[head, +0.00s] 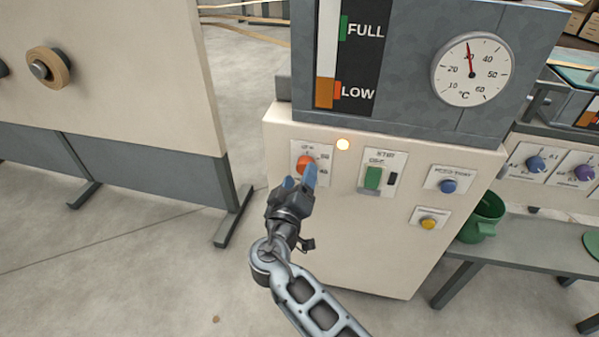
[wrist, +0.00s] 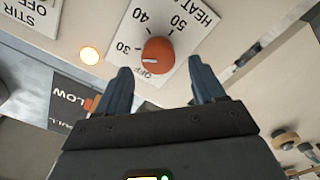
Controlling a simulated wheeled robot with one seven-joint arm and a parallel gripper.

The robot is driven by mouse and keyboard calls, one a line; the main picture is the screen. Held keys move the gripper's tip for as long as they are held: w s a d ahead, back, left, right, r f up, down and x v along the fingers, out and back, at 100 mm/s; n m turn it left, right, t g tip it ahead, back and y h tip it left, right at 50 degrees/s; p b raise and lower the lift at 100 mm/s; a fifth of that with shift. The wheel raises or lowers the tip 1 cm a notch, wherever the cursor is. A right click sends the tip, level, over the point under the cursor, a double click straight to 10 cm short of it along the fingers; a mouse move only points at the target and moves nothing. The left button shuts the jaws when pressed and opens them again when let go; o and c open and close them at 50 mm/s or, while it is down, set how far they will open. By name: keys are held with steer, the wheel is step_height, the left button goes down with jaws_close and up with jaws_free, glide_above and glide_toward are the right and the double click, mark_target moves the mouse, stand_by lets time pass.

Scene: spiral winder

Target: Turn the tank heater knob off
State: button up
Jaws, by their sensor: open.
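The heater knob (head: 305,165) is a round orange-red knob on a white plate (head: 325,158) on the cream cabinet front. In the wrist view the knob (wrist: 157,54) shows whole, upside down, with OFF, 30, 40 and 50 around it. Its white mark points to the picture's left, between the 30 and OFF labels. My gripper (head: 298,178) is in front of the knob and partly covers it and its plate in the head view. In the wrist view my gripper (wrist: 162,77) is open and empty. The knob lies just beyond the fingertips, roughly between them, with no visible contact.
A lit amber lamp (head: 343,144) sits beside the plate. A green stir switch (head: 373,178), a blue knob (head: 448,186) and a yellow button (head: 428,223) are to the right. Above stands the tank with its temperature dial (head: 472,70).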

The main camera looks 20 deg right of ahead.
steer(key=shift+x, duration=1.3)
steer(key=shift+c, duration=0.5)
steer(key=shift+s, duration=0.1)
steer(key=c, duration=1)
steer(key=shift+o, duration=0.2)
steer(key=n, duration=0.5)
steer(key=shift+f+n, duration=0.1)
steer(key=shift+n, duration=0.2)
steer(key=n, duration=0.3)
steer(key=shift+f+n+p, duration=0.1)
steer(key=shift+n+p, duration=0.45)
steer(key=shift+n, duration=1.05)
